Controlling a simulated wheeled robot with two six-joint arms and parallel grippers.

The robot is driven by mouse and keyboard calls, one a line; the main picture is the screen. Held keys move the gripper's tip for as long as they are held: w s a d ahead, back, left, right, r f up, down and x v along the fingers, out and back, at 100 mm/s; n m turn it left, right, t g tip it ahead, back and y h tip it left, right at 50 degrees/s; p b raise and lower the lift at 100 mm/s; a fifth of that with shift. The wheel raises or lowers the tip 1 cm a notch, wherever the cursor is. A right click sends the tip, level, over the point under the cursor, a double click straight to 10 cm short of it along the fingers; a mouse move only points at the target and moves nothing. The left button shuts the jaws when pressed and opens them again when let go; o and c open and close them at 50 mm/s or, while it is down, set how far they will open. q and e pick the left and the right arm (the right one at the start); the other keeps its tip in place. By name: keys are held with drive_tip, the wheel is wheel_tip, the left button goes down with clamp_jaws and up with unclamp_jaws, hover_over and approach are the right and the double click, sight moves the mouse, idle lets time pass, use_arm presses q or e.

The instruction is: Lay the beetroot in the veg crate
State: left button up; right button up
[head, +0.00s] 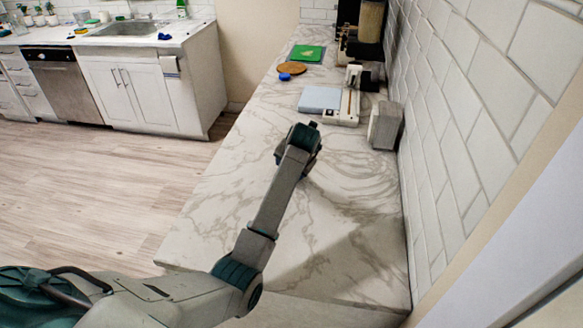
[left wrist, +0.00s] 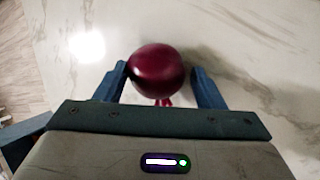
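The beetroot (left wrist: 158,70) is dark red and round, with a short stem pointing toward my gripper. In the left wrist view it lies on the marble counter between the two blue fingers of my left gripper (left wrist: 162,84). The fingers are apart; the left one is close to the beetroot's side and a gap shows on the right. In the head view my left gripper (head: 298,146) is over the middle of the counter and hides the beetroot. I cannot make out a veg crate in either view. My right gripper is not in view.
The marble counter (head: 225,215) is bare in front. Further back are a pale blue slab (head: 319,99), a grey box (head: 384,126) by the tiled wall, a round wooden board (head: 292,68), a blue item (head: 285,77) and a green board (head: 306,53). The wall bounds the right side.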

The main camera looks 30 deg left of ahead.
use_arm(q)
drive_tip(key=shift+o, duration=0.4)
drive_tip(key=shift+w+d, duration=0.1)
drive_tip(key=shift+d, duration=0.15)
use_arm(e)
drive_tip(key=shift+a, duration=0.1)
use_arm(q)
drive_tip(key=shift+r, duration=0.1)
drive_tip(key=b+v, duration=0.3)
drive_tip(key=v, duration=0.9)
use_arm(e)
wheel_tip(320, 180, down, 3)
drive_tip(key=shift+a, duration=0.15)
